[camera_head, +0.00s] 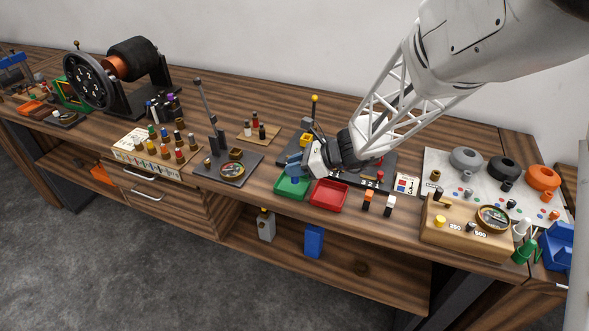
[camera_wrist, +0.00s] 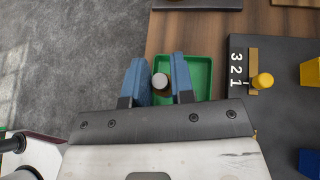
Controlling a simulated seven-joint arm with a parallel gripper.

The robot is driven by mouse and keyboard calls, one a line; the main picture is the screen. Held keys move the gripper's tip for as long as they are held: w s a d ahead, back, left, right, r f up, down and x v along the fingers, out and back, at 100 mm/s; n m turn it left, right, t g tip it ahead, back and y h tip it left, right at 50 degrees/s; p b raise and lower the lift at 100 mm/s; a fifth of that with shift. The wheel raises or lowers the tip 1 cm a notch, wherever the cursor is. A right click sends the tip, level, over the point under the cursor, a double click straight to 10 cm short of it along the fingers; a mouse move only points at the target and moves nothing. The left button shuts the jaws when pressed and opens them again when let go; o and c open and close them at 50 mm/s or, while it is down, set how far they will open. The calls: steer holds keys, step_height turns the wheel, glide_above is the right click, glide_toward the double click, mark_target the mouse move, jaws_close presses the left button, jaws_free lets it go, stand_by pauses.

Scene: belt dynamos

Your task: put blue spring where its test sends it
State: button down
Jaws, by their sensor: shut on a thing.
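My gripper (camera_head: 290,168) is over the green tray (camera_head: 293,192) near the bench's front edge. In the wrist view its blue fingers (camera_wrist: 159,80) are closed around a small upright cylinder (camera_wrist: 160,82) with a pale grey top and a dark side. Its blue colour cannot be made out there, so I cannot tell from its look that it is the blue spring. The green tray (camera_wrist: 204,70) lies beneath the fingers. The red tray (camera_head: 329,195) stands just right of it. A dark board (camera_wrist: 240,100) marked 3, 2, 1 with a yellow knob (camera_wrist: 263,81) lies beside the green tray.
A dark stand with an upright lever (camera_head: 226,165) is left of the trays, and a rack of coloured cylinders (camera_head: 158,150) is farther left. Two small capped pieces (camera_head: 367,201) stand right of the red tray. A wooden meter box (camera_head: 465,230) is at the right.

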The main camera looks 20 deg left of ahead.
steer(key=shift+w+a, duration=0.65)
steer(key=shift+w, duration=0.15)
steer(key=shift+f, duration=0.2)
steer(key=shift+f, duration=1.65)
steer(key=shift+f, duration=0.15)
steer(key=c, duration=1)
jaws_free()
steer(key=shift+r, duration=0.2)
